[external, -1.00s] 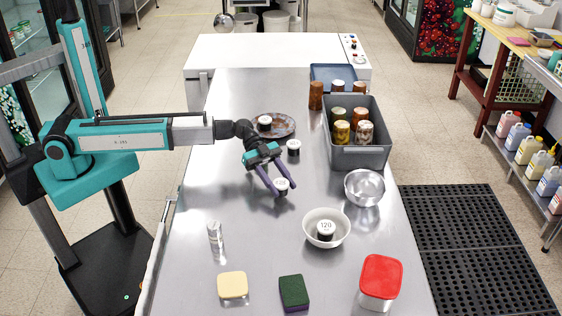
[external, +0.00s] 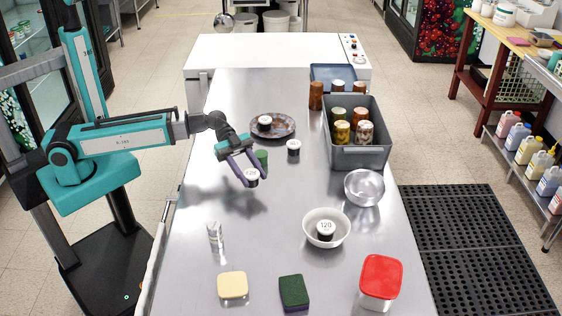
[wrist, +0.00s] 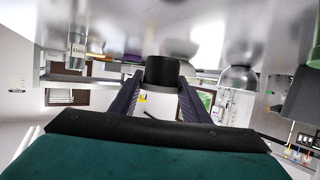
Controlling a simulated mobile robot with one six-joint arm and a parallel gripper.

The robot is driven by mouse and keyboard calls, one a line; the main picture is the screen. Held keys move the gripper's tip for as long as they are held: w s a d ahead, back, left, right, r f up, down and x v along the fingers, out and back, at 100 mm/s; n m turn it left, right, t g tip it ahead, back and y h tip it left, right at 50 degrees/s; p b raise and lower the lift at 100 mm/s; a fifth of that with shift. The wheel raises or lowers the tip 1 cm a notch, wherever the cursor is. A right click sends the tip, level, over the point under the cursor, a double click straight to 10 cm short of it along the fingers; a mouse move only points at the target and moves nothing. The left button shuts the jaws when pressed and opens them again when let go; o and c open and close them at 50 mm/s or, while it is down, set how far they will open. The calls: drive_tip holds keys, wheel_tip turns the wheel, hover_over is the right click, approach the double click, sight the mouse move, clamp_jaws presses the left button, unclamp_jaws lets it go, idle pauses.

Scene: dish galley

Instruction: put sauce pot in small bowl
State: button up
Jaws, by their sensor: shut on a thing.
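My gripper (external: 243,173) is shut on a small sauce pot (external: 252,178) with a dark body and white top, above the left half of the counter. The wrist view shows the dark pot (wrist: 163,70) between the two fingers; how high it hangs is hard to tell. A white bowl (external: 309,238) stands nearer the camera, to the right of my gripper, with a similar pot marked 120 (external: 325,230) in it. A steel bowl (external: 364,187) further right looks empty. Another such pot (external: 293,147) stands on the counter, and one (external: 265,121) sits on the brown plate (external: 284,130).
A green item (external: 261,158) stands just behind my gripper. A grey crate (external: 360,157) of jars is at the back right. A clear cylinder (external: 215,234), yellow sponge (external: 233,285), green sponge (external: 294,291) and red-lidded box (external: 381,275) are in front.

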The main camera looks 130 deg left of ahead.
drive_tip(key=shift+s+d, duration=0.4)
drive_tip(key=shift+s, duration=0.15)
drive_tip(key=shift+b, duration=0.65)
drive_tip(key=shift+s+f+b, duration=0.1)
drive_tip(key=shift+b, duration=0.3)
drive_tip(key=shift+s+d+b, duration=0.1)
drive_tip(key=shift+b, duration=0.3)
drive_tip(key=s+d+b, duration=0.1)
drive_tip(key=b, duration=0.4)
drive_tip(key=shift+s, duration=0.25)
drive_tip(key=shift+s+d+b, duration=0.1)
drive_tip(key=shift+s+b, duration=0.05)
drive_tip(key=shift+b, duration=0.65)
drive_tip(key=b, duration=0.4)
drive_tip(key=shift+s+d+r, duration=0.2)
drive_tip(key=shift+s+d, duration=0.05)
drive_tip(key=shift+s, duration=0.15)
drive_tip(key=shift+s+d+b, duration=0.2)
drive_tip(key=shift+s+b, duration=0.1)
drive_tip(key=shift+b, duration=0.85)
drive_tip(key=shift+s+d+r+b, duration=0.25)
drive_tip(key=shift+s+b, duration=0.05)
drive_tip(key=shift+b, duration=0.45)
